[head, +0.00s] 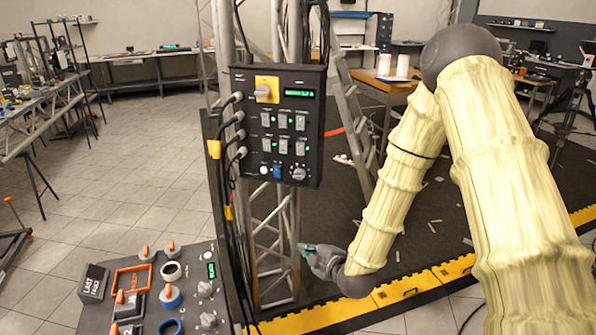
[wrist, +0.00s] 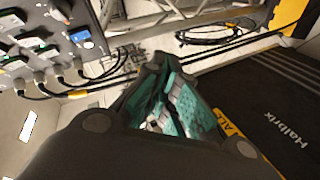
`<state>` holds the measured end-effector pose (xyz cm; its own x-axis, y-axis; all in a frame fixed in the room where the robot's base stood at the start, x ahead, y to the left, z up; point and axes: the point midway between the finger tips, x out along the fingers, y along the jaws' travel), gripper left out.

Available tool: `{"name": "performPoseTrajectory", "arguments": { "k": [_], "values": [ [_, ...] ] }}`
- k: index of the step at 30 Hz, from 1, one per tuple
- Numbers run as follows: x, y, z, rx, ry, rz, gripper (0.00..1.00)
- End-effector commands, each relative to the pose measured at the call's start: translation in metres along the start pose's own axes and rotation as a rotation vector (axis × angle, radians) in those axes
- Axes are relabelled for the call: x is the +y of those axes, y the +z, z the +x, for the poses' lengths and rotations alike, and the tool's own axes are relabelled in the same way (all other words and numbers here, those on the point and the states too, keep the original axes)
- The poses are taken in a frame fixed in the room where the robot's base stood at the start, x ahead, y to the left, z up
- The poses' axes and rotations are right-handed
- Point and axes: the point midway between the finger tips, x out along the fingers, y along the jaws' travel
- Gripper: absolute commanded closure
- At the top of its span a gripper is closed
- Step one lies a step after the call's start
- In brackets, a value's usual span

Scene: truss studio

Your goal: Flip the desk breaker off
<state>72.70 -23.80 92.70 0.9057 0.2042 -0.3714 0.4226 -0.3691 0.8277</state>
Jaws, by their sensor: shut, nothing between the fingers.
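A grey control desk (head: 187,255) stands at the lower left of the head view. It carries several orange-tipped levers, grey knobs, a blue-collared control and a dark block with white lettering (head: 94,283). An orange-red frame (head: 118,281) surrounds a dark switch with red lettering on this desk. I cannot tell for sure which control is the desk breaker or its position. My gripper (head: 303,249) is right of the desk, apart from it, below the truss panel. In the wrist view its teal-padded fingers (wrist: 152,70) are shut and empty. The desk is not recognisable there.
A black panel (head: 312,100) with a yellow-plated rotary switch and several lit switches hangs on a metal truss (head: 270,225). It also shows in the wrist view (wrist: 60,48). Cables hang between panel and desk. A yellow edging (head: 425,282) borders the dark mat.

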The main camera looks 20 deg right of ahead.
Motion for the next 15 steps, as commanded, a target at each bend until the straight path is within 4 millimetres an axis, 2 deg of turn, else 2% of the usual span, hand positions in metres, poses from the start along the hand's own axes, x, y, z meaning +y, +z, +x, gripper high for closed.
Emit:
{"name": "performPoseTrajectory", "arguments": {
  "k": [1,3,6,10,12,15],
  "values": [
    [0.038,-0.009,0.003,0.028,0.073,-0.076,1.0],
    [0.082,-0.02,0.004,0.058,0.169,-0.194,1.0],
    [0.134,-0.033,0.002,0.08,0.288,-0.336,1.0],
    [0.181,-0.045,-0.005,0.085,0.401,-0.467,1.0],
    [0.196,-0.049,-0.008,0.083,0.437,-0.508,1.0],
    [0.206,-0.051,-0.01,0.081,0.463,-0.539,1.0]
  ]
}}
